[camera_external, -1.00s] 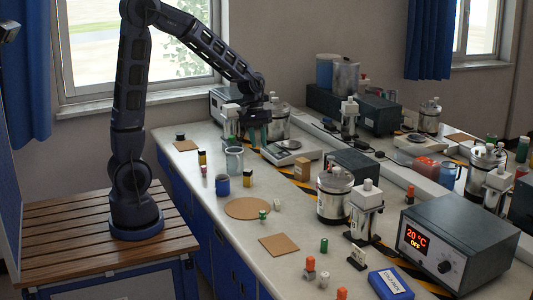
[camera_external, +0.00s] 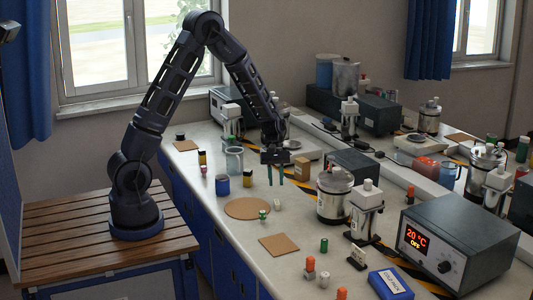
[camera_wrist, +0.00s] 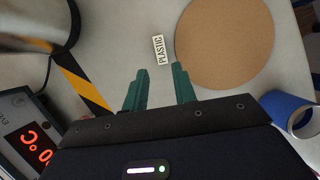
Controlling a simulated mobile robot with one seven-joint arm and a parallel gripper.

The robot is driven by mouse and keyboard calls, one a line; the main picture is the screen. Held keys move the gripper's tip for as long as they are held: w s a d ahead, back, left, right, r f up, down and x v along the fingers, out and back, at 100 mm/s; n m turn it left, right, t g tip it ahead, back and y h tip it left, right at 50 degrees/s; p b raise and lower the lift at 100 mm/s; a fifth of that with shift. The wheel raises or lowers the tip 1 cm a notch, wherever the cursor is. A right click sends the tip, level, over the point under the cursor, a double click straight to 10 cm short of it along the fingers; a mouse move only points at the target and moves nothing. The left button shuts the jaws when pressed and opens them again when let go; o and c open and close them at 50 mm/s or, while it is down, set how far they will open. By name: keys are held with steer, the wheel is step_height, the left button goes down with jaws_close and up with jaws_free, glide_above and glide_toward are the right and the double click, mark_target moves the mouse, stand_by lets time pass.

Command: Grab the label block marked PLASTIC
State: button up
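The label block (camera_wrist: 159,49) is small and white with the dark word PLASTIC, and it lies on the bench beside the round cork mat. In the external view a small white block (camera_external: 277,204) right of that mat appears to be the same one. My gripper (camera_external: 275,176) is above the bench, a little behind the block. In the wrist view the green fingers of my gripper (camera_wrist: 161,86) are apart with nothing between them. The block is just beyond the fingertips, roughly in line with the gap and touching neither finger.
The round cork mat (camera_external: 247,208) lies left of the block, with a small green-and-white item (camera_external: 262,215) at its edge. A blue cup (camera_external: 222,185) stands behind the mat. A metal vessel (camera_external: 334,195) stands to the right. Striped tape (camera_wrist: 82,85) runs along the bench.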

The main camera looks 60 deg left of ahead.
mark_target(277, 201)
steer(key=shift+x, duration=4.15)
steer(key=shift+s+r, duration=0.1)
jaws_close()
